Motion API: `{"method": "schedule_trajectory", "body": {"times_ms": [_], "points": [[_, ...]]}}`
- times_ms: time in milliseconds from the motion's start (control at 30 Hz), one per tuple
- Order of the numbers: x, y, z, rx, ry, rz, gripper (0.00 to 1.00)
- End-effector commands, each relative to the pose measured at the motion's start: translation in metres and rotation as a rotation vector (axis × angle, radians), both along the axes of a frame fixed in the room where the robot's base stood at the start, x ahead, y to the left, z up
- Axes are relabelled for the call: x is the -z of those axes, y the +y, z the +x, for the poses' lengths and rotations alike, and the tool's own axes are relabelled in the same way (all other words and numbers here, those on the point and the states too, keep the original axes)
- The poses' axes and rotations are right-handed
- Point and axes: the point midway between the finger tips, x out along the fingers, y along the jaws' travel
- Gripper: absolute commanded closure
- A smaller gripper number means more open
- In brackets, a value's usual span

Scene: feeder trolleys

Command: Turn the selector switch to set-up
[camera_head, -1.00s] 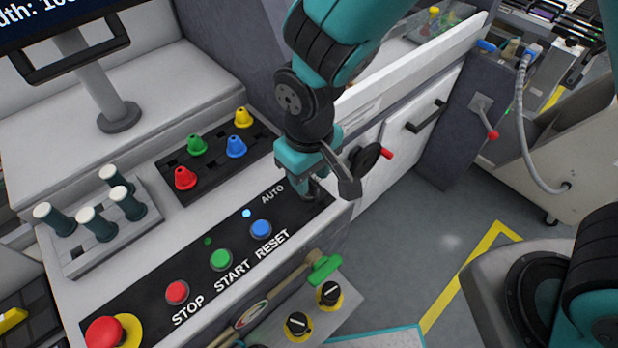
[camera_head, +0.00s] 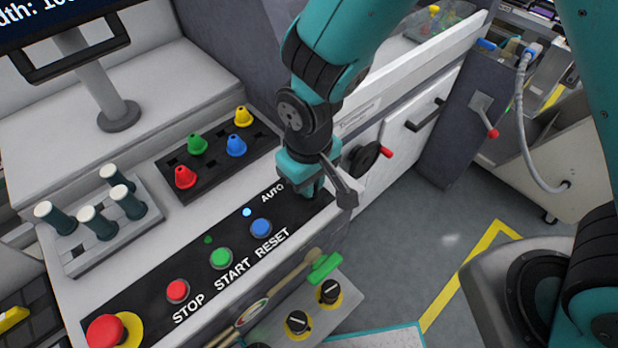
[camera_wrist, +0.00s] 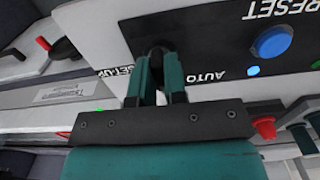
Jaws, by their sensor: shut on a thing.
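The black selector switch (camera_wrist: 157,53) sits at the end of the black control panel (camera_head: 152,275). Its label AUTO (camera_wrist: 206,76) is on the right in the wrist view, and SET-UP (camera_wrist: 116,71) is on the left. My gripper (camera_wrist: 160,65) is shut on the switch knob, one teal finger on each side. In the head view my gripper (camera_head: 311,188) stands over the panel's far right end and hides the knob and the SET-UP label. The knob's pointing direction is hidden by the fingers.
Blue RESET (camera_head: 261,228), green START (camera_head: 221,258) and red STOP (camera_head: 177,291) buttons line the panel, with a red emergency stop (camera_head: 105,331) at its near end. A handwheel (camera_head: 366,162) with a red knob is just right of my gripper. Open floor lies further right.

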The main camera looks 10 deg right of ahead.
Motion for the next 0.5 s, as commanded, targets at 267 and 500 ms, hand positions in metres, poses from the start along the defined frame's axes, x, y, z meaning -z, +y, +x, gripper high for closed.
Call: {"method": "schedule_trajectory", "body": {"times_ms": [267, 500], "points": [[-0.0007, 0.0005, 0.0000, 0.108, 0.001, 0.001, 1.00], [-0.0010, 0.0007, 0.0001, 0.306, 0.000, 0.001, 1.00]]}}
